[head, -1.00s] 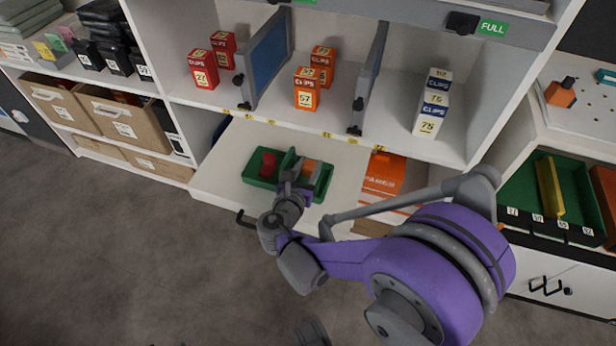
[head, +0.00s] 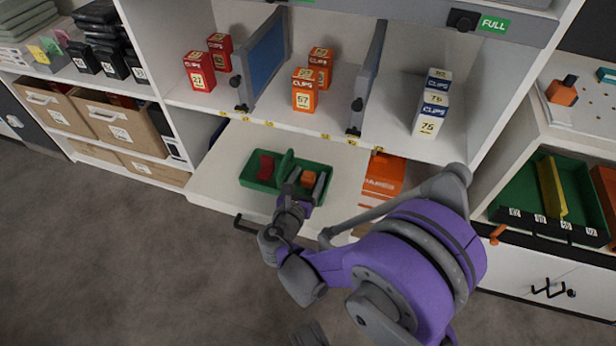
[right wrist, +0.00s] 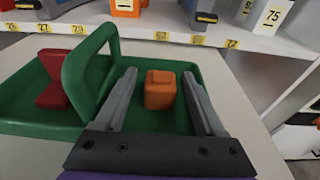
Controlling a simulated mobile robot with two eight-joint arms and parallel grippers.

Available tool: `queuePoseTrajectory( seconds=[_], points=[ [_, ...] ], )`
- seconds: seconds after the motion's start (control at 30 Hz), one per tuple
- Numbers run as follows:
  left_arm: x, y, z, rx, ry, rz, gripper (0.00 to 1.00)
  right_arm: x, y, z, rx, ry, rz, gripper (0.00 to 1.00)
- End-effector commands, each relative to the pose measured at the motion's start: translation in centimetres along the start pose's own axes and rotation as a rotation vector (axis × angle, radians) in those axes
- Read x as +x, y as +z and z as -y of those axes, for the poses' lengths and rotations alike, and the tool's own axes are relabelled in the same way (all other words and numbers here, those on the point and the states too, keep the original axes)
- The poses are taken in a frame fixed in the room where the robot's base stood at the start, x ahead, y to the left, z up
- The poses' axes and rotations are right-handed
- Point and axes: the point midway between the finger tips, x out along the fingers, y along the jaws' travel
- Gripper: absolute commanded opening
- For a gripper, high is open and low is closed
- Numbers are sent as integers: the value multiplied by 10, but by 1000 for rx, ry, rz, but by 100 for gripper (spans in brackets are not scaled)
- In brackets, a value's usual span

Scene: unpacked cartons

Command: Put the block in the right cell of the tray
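The green tray (head: 255,187) stands on the pulled-out white shelf, with a raised handle between its left and right cells. The orange block (head: 309,178) sits in the right cell; it also shows in the right wrist view (right wrist: 160,90). A red piece (head: 265,167) is in the left cell, also seen in the right wrist view (right wrist: 52,80). My right gripper (head: 307,182) is over the right cell. In the right wrist view its fingers (right wrist: 160,76) are apart, one on each side of the orange block with visible gaps. My left gripper is not seen.
The white pull-out shelf (head: 225,180) has bare room left of the tray. An orange carton (head: 382,178) lies to its right. Clip boxes (head: 304,92) and upright dividers (head: 263,65) stand on the shelf above. A green bin (head: 520,190) is at the right.

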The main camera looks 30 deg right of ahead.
Motion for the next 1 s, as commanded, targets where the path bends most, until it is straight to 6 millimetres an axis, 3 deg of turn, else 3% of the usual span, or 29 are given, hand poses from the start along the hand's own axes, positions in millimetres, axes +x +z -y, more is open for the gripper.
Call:
queuePoseTrajectory(
  seconds=[0.27, 0.7, 1.0],
  points=[
    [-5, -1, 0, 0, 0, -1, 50, -8, 4, -1, 0, 2, 0, 71],
    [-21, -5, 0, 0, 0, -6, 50, -98, 4, -1, 0, 6, -1, 71],
    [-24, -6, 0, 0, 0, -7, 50, -121, 3, 0, 0, 0, 0, 71]
  ],
)
